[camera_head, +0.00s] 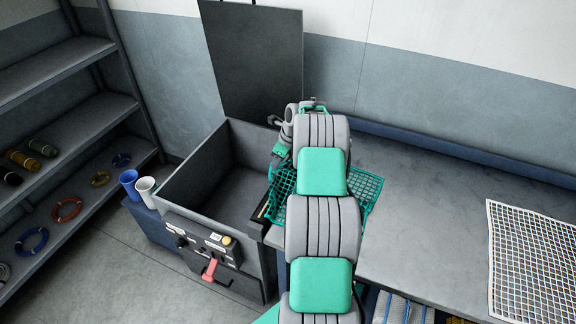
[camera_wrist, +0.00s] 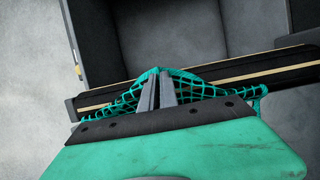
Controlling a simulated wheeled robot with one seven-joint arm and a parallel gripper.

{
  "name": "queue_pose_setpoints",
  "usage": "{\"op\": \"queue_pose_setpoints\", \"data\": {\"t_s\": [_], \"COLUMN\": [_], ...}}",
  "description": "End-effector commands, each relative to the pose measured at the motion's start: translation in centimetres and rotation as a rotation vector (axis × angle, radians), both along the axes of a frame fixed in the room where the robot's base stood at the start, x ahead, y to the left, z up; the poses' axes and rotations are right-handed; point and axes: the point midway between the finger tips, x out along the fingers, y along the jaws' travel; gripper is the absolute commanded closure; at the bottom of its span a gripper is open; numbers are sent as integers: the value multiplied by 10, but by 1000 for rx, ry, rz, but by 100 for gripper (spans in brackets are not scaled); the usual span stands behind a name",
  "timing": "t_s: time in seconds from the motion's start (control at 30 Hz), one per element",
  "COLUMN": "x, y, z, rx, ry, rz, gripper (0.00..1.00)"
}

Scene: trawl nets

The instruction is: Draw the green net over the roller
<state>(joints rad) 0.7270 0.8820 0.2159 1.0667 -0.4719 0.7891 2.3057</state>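The green net (camera_head: 364,188) lies on the grey table, with part of it showing left of my arm (camera_head: 285,183) at the table's edge by the bin. My arm hides its middle. In the wrist view the net (camera_wrist: 205,83) is drawn to a peak at my fingertips, and its sides slope down left and right. My gripper (camera_wrist: 160,78) has its fingers close together on the net's edge. A dark bar with pale strips, seemingly the roller (camera_wrist: 240,74), runs along the bin's edge just beyond the fingertips. In the head view the roller (camera_head: 259,208) is mostly hidden.
A deep grey bin (camera_head: 235,185) stands left of the table, with a control panel (camera_head: 203,245) and red lever on its front. A dark upright board (camera_head: 255,65) is behind it. A white net (camera_head: 530,260) lies at the table's right. Blue and white cups (camera_head: 130,184) stand left.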

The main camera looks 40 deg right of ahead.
Motion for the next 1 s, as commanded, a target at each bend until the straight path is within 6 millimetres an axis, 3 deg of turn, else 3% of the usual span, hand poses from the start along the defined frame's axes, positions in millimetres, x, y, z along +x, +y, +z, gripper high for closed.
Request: {"op": "queue_pose_setpoints", "data": {"t_s": [0.27, 0.7, 0.87, 1.0], "x": [21, 81, 86, 85], "y": [11, 42, 45, 45], "z": [-1, -1, -2, -16], "rx": [-1, -1, 1, 1], "ry": [0, 0, 0, 2], "rz": [3, 2, 1, 1], "gripper": [100, 100, 100, 100]}}
